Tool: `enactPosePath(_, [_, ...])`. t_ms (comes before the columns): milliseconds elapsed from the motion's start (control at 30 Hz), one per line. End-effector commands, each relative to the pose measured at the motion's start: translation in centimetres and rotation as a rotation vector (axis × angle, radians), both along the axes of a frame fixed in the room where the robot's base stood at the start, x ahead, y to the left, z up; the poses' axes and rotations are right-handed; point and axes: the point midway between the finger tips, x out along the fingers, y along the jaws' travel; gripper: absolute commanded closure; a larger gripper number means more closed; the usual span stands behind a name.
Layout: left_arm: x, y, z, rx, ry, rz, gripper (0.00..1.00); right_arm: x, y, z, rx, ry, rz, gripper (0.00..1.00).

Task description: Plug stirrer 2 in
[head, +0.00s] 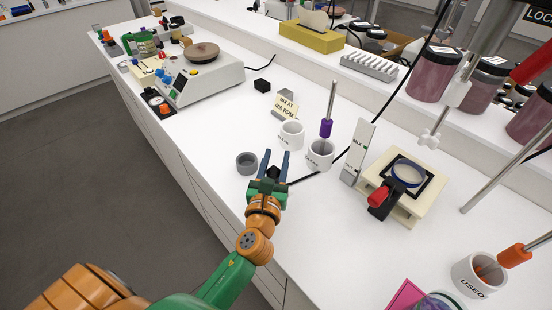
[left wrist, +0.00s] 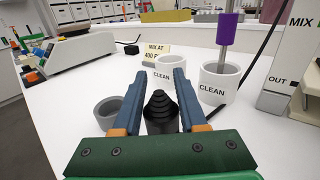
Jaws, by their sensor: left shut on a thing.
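My left gripper (head: 273,165) reaches over the white bench, its blue fingers pointing away from me. In the left wrist view the gripper (left wrist: 153,80) is shut on a black, ribbed, tapered piece (left wrist: 160,108) that looks like a plug. A black cable (head: 302,179) shows just right of the gripper. A metal stirrer with a purple collar (head: 326,128) stands in a white CLEAN cup (head: 320,160). Another stirrer with an orange collar (head: 515,255) leans in the USED cup (head: 478,278). No number shows on either stirrer, and I see no socket clearly. My right gripper is out of view.
A second CLEAN cup (head: 291,135) stands just beyond the fingers, and a grey cup (head: 247,163) stands left of them. A MIX/OUT stand (head: 357,152) and a cream stand (head: 425,190) with a red lever are to the right. A "MIX AT" card (head: 286,105) stands behind.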

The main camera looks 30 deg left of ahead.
Motion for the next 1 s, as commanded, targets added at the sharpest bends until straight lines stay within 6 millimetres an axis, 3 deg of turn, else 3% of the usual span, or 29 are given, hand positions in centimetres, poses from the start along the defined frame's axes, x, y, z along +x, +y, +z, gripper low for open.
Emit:
enactPosePath(733, [0.0, 0.0, -2.0, 0.001, 0.0, 0.0, 1.0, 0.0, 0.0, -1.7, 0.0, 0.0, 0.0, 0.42])
enactPosePath(767, [0.0, 0.0, -1.9, 0.001, 0.0, 0.0, 0.53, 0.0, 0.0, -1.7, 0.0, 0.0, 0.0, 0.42])
enactPosePath(800, [0.0, 0.0, -1.9, 0.001, 0.0, 0.0, 0.42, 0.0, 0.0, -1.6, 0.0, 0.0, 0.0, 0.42])
enactPosePath(867, [0.0, 0.0, -1.9, 0.001, 0.0, 0.0, 0.26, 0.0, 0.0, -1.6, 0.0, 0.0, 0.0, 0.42])
enactPosePath(1000, [0.0, 0.0, -1.9, 0.001, 0.0, 0.0, 0.24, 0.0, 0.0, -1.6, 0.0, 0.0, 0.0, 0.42])
